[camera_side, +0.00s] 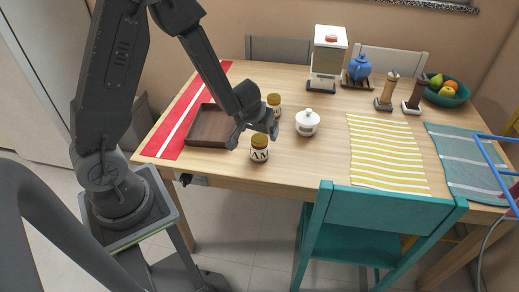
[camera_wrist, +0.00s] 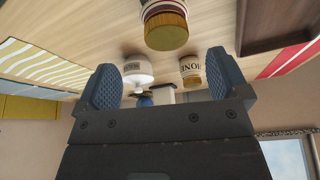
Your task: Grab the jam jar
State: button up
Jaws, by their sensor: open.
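The jam jar (camera_side: 259,154) stands upright near the table's front edge, with a golden lid and a white label partly reading "AM". In the wrist view the jam jar (camera_wrist: 165,27) is at the top, its golden lid toward me and its body cut off by the frame edge. My gripper (camera_side: 254,134) is open, close to the jar's lid in the side view, with nothing held. In the wrist view its two blue finger pads (camera_wrist: 161,72) are wide apart, and the jar is beyond them, not between them.
A honey jar (camera_wrist: 191,72) and a white lidded bowl (camera_side: 307,123) stand close behind. A striped yellow mat (camera_side: 385,152) lies right. A teal chair (camera_side: 385,215) stands at the front.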

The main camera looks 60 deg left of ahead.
aim_at(259, 139)
jog(key=shift+x, duration=1.95)
jog(key=shift+s+a+x, duration=0.15)
jog(key=shift+s+x, duration=0.05)
jog(key=shift+x, duration=0.85)
jog(key=shift+s+a+x, duration=0.1)
jog(key=shift+s+x, duration=0.1)
jog(key=shift+x, duration=0.85)
jog(key=shift+w+a+f, duration=0.15)
jog(key=shift+w+f, duration=0.1)
jog(key=shift+f, duration=0.3)
jog(key=c, duration=1.2)
